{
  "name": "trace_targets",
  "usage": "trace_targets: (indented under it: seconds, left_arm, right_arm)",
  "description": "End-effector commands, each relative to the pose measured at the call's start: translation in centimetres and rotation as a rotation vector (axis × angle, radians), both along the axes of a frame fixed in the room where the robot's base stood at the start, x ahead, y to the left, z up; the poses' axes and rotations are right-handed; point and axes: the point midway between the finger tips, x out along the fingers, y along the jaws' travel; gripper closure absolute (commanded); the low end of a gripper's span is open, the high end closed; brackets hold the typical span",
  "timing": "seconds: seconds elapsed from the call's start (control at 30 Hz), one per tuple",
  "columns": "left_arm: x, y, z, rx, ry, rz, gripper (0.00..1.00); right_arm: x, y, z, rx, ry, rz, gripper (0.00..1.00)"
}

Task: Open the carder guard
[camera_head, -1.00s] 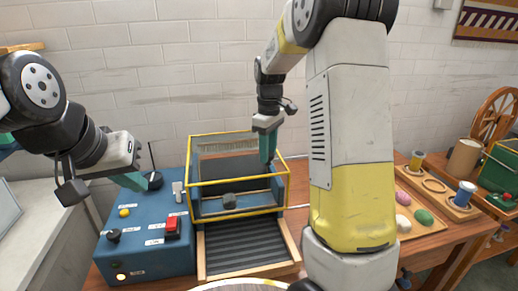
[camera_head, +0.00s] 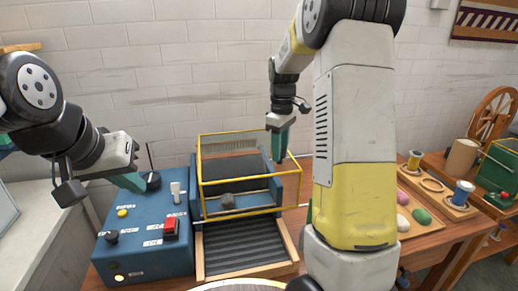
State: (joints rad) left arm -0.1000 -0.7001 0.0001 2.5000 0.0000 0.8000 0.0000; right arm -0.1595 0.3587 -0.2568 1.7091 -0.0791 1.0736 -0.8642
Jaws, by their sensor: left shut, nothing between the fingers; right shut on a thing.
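The carder guard (camera_head: 238,211) is a clear cover with a yellow frame. It sits over the blue carder bed, set off to the right so that a strip of blue bed shows along its left side. A dark grey knob (camera_head: 227,201) is on its front. My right gripper (camera_head: 279,158) points down at the guard's back right part, its teal fingers shut on what looks like the guard's frame; the exact contact is hard to see. My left gripper (camera_head: 138,186) is shut and empty above the blue control box (camera_head: 150,258), close to a black knob (camera_head: 151,181).
The control box carries a red switch (camera_head: 171,228), a white lever (camera_head: 175,190) and a yellow button (camera_head: 122,213). A dark ribbed feed tray (camera_head: 245,247) lies before the guard. My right arm hides part of the table. Colored wool balls (camera_head: 421,216) and spools stand at right.

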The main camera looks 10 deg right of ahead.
Motion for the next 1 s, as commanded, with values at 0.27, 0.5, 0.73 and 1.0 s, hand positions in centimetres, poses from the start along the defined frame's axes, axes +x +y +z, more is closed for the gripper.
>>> trace_targets:
  seconds: [0.27, 0.5, 0.73, 1.0]
  left_arm:
    - [0.0, 0.0, 0.0, 0.0, 0.0, 0.0, 1.0]
    - [0.0, 0.0, 0.0, 0.0, 0.0, 0.0, 1.0]
    - [0.0, 0.0, 0.0, 0.0, 0.0, 0.0, 1.0]
    - [0.0, 0.0, 0.0, 0.0, 0.0, 0.0, 1.0]
  right_arm:
    - [0.3, -9.5, 0.0, -0.002, -0.002, -0.011, 1.0]
    - [0.5, -17.1, 0.0, -0.003, -0.002, -0.008, 1.0]
    - [0.8, -22.3, 0.0, -0.002, -0.002, -0.005, 1.0]
    - [0.9, -25.0, 0.1, -0.001, -0.002, -0.001, 1.0]
